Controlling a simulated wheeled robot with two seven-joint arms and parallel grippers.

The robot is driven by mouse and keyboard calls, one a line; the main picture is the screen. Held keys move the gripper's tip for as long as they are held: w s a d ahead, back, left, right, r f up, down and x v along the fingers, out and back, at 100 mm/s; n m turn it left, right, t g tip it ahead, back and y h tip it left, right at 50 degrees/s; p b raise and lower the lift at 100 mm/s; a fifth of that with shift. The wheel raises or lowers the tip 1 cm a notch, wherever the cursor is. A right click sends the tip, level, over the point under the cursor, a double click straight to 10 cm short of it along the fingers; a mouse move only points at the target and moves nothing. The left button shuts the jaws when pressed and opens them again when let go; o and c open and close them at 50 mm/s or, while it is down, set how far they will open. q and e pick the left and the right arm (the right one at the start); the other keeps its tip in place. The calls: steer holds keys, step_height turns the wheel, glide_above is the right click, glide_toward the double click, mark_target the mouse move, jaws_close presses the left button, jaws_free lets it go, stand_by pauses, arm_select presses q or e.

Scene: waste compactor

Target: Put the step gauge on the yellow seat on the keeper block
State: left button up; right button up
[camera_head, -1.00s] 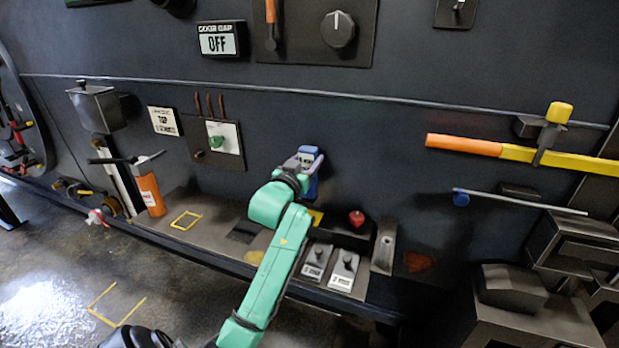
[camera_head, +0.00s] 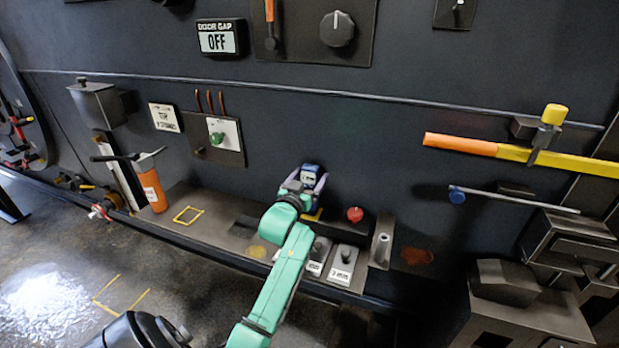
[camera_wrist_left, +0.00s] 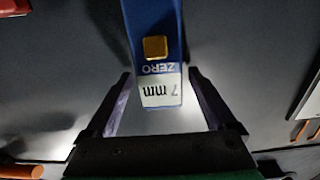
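The step gauge (camera_head: 310,173) is a blue upright piece with a white label. In the left wrist view the step gauge (camera_wrist_left: 155,75) shows a brass square and "ZERO 7 mm". My left gripper (camera_head: 307,184) is at the gauge; in its wrist view the two fingers (camera_wrist_left: 160,82) stand apart on either side, with gaps visible beside the gauge. The yellow seat (camera_head: 313,215) shows just below, partly covered by my gripper, on what looks like the dark keeper block (camera_head: 340,228). The gauge's foot is hidden, so its contact with the seat cannot be told. My right gripper is not in view.
A red knob (camera_head: 355,214) stands right of the seat. Labelled grey blocks (camera_head: 342,268) and an upright bracket (camera_head: 383,243) are in front and to the right. An orange cylinder (camera_head: 153,190) and a yellow outline (camera_head: 188,215) are to the left on the ledge.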

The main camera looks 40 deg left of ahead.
arm_select(q)
steer(key=b+v, duration=0.2)
steer(key=v, duration=1)
steer(key=shift+w, duration=0.1)
